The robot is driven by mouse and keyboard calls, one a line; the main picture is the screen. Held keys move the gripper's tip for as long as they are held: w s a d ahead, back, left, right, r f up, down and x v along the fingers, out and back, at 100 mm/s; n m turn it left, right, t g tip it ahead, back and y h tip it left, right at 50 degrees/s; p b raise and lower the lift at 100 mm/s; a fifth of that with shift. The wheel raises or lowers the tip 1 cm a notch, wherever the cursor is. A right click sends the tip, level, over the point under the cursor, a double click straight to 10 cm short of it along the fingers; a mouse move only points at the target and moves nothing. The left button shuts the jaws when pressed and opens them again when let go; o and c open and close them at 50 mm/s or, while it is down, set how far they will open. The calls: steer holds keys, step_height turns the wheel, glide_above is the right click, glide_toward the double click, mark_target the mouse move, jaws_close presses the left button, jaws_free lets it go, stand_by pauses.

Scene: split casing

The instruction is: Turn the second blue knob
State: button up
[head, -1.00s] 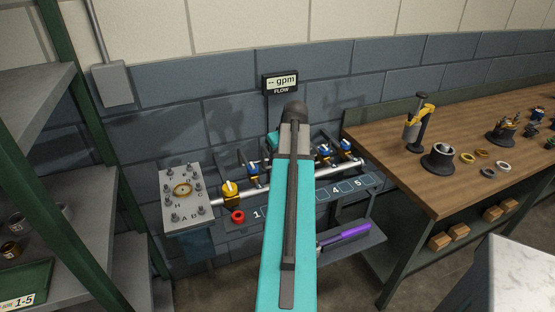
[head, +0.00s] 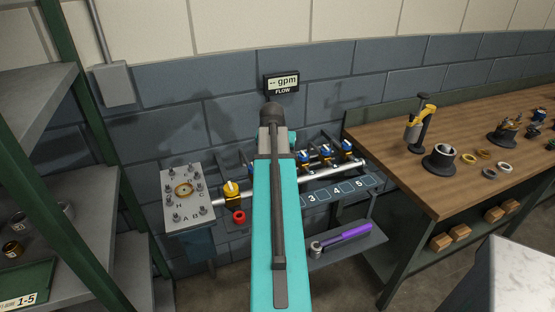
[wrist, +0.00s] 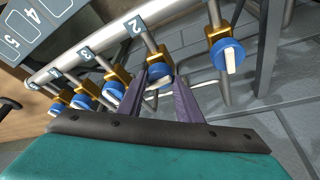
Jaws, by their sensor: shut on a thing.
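Several blue knobs with pale handles sit on brass valves along a grey pipe. In the wrist view, the second blue knob (wrist: 159,70), by the label 2, is between the fingers of my gripper (wrist: 163,80). The jaws are shut on its handle, which they partly hide. The first blue knob (wrist: 228,55) is to the right, clear of the fingers. The third blue knob (wrist: 114,90) is to the left.
A flow display (head: 281,83) reading "-- gpm" hangs above the pipe (head: 315,176). A yellow valve (head: 231,191) and a red ring (head: 239,217) are at the left. A purple-handled tool (head: 343,234) lies on the lower shelf. A workbench (head: 440,190) stands to the right.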

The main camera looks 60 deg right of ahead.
steer(key=shift+w+a+f+m+g, duration=0.15)
steer(key=shift+m+g, duration=0.25)
steer(key=shift+m, duration=0.6)
steer(key=o, duration=1)
steer(key=shift+r, duration=0.2)
steer(key=b+v, duration=0.2)
steer(key=v, duration=1.1)
steer(key=shift+a+r+b, duration=0.1)
steer(key=shift+r+b, duration=0.2)
